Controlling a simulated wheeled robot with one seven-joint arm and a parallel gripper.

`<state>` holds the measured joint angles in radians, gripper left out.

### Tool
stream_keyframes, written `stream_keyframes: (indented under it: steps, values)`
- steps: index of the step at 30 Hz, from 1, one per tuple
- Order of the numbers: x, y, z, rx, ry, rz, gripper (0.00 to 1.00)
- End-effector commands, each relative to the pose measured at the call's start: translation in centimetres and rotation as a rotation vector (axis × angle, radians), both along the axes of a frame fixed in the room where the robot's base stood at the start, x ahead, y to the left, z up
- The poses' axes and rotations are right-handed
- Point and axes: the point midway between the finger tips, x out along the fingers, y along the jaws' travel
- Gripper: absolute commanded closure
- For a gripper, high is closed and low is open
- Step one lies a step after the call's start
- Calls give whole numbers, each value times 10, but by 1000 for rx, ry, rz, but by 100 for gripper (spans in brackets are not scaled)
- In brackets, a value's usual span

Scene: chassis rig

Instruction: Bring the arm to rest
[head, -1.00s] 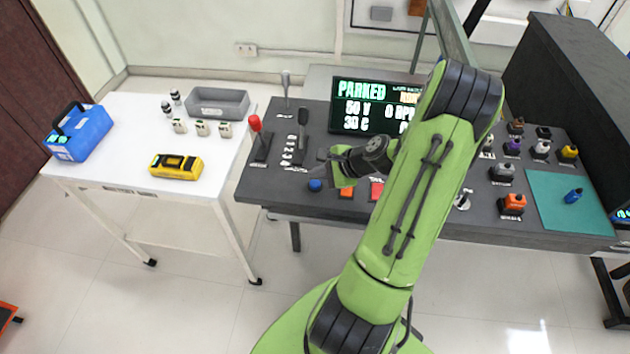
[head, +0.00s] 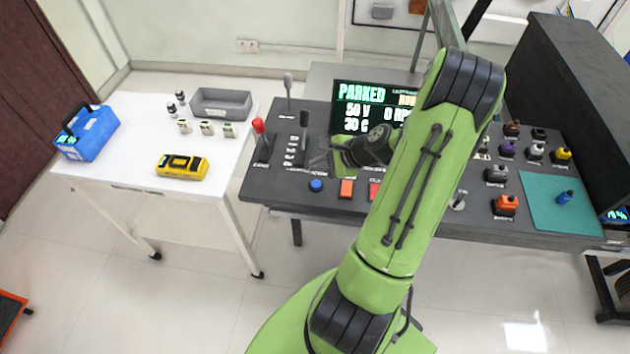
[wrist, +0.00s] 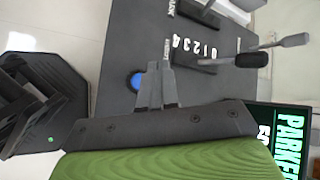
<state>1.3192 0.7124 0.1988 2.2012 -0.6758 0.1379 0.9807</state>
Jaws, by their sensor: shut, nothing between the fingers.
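My green arm (head: 415,190) reaches up and over the dark console from the bottom of the head view. My gripper (head: 322,161) is above the console's front left part, just right of the black lever (head: 304,120). In the wrist view its two grey fingers (wrist: 159,85) are together with nothing between them. The blue button (wrist: 138,81) shows beside the fingertips there, and it also shows below the gripper in the head view (head: 316,186). The console screen (head: 362,92) reads PARKED. Part of the screen is hidden by my arm.
A red-knobbed lever (head: 259,127) stands at the console's left edge. A white table (head: 130,150) at left holds a blue case (head: 87,133), a yellow device (head: 183,166) and a grey tray (head: 221,103). Coloured connectors and a green mat (head: 545,215) lie at right. Floor between table and console is clear.

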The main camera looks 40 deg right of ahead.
Motion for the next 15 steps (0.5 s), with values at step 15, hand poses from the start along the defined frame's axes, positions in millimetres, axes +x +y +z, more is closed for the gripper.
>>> stream_keyframes:
  steps: [15]
  values:
    - [11, 62, 48, -301, 72, 401, 100]
